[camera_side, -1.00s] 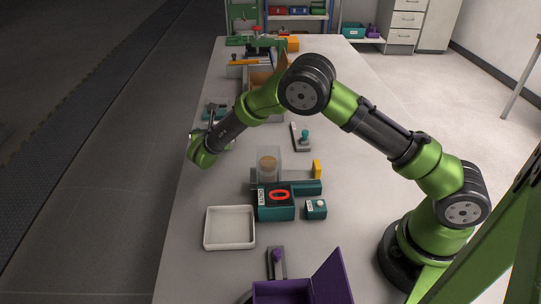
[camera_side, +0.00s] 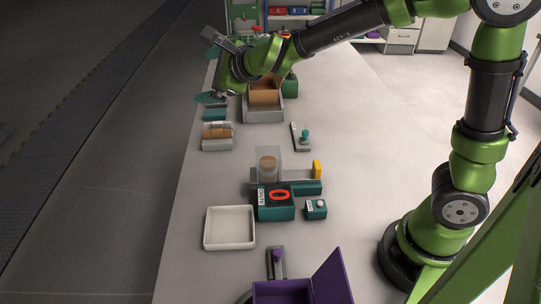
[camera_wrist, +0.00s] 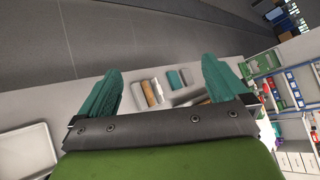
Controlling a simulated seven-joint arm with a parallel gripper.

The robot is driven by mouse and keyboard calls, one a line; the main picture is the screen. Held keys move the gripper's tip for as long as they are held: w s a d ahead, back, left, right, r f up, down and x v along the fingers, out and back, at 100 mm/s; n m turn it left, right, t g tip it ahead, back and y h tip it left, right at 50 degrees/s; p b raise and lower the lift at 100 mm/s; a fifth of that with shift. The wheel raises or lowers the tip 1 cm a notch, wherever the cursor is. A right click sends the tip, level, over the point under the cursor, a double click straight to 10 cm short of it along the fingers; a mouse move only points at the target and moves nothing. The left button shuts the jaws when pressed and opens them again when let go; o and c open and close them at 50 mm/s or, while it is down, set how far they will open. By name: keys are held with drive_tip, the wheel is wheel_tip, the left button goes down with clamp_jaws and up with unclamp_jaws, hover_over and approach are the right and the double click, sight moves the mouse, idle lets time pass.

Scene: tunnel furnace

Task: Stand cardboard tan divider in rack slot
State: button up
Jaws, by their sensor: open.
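My gripper (camera_side: 208,66) is open and empty, above the far left edge of the table. Its two teal fingers stand wide apart in the wrist view (camera_wrist: 162,68). A small tan piece (camera_side: 217,132) lies in a pale grey holder (camera_side: 217,145) by the table's left edge. In the wrist view the tan piece (camera_wrist: 150,94) shows between the fingers, below and apart from them. Larger tan cardboard-coloured panels (camera_side: 264,98) stand in a grey box (camera_side: 263,117) farther back. I cannot tell for sure which tan piece is the divider or which holder is the rack.
A teal block (camera_side: 214,115) sits behind the holder. A teal device with a red ring (camera_side: 276,203), a clear container (camera_side: 268,155), a white tray (camera_side: 230,228) and a purple bin (camera_side: 300,291) stand nearer. The right middle of the table (camera_side: 350,150) is clear.

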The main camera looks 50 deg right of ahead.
drive_tip(key=s+r+n+g+y, duration=0.1)
drive_tip(key=s+r+n+y, duration=0.2)
drive_tip(key=s+n, duration=0.65)
drive_tip(key=s+d+f+n+g, duration=0.2)
drive_tip(key=s+n, duration=0.4)
drive_tip(key=s, duration=0.3)
drive_tip(key=s+d+f+n+g+h, duration=0.1)
drive_tip(key=s+d+f+n+g, duration=0.1)
drive_tip(key=s+n, duration=0.4)
drive_tip(key=s+d+f, duration=0.1)
drive_tip(key=s, duration=0.2)
drive_tip(key=shift+d+f+g+h, duration=0.2)
drive_tip(key=shift+d+g+h, duration=0.1)
drive_tip(key=shift+d+g, duration=0.1)
